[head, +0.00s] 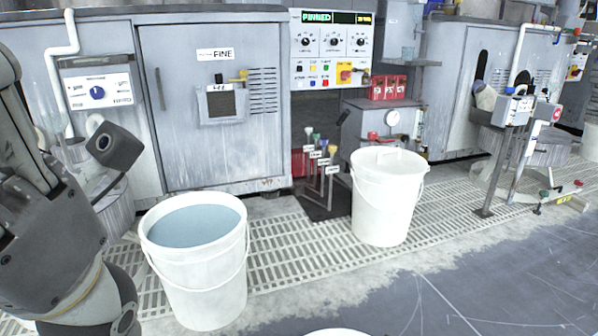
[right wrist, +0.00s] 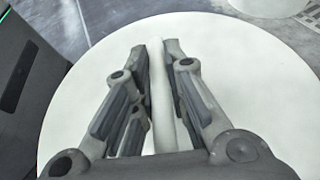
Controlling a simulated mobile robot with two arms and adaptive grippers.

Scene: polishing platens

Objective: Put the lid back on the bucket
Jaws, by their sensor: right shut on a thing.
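An open white bucket (head: 198,275) stands on the grated floor at the left of the head view, full almost to the rim with pale blue liquid. A large round white lid (right wrist: 75,110) fills much of the right wrist view, and a white edge, apparently its rim (head: 336,332), shows at the bottom of the head view. My right gripper (right wrist: 158,50) is shut on the lid's upright bar handle (right wrist: 160,90). The right gripper is outside the head view. My left arm stands at the left of the head view; its fingers do not show.
A second white bucket (head: 384,205), its top covered, stands right of the open one. Sample rods on a dark mat (head: 325,200) stand between and behind them. Grey cabinets (head: 215,110) line the back. The floor at front right (head: 480,280) is clear.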

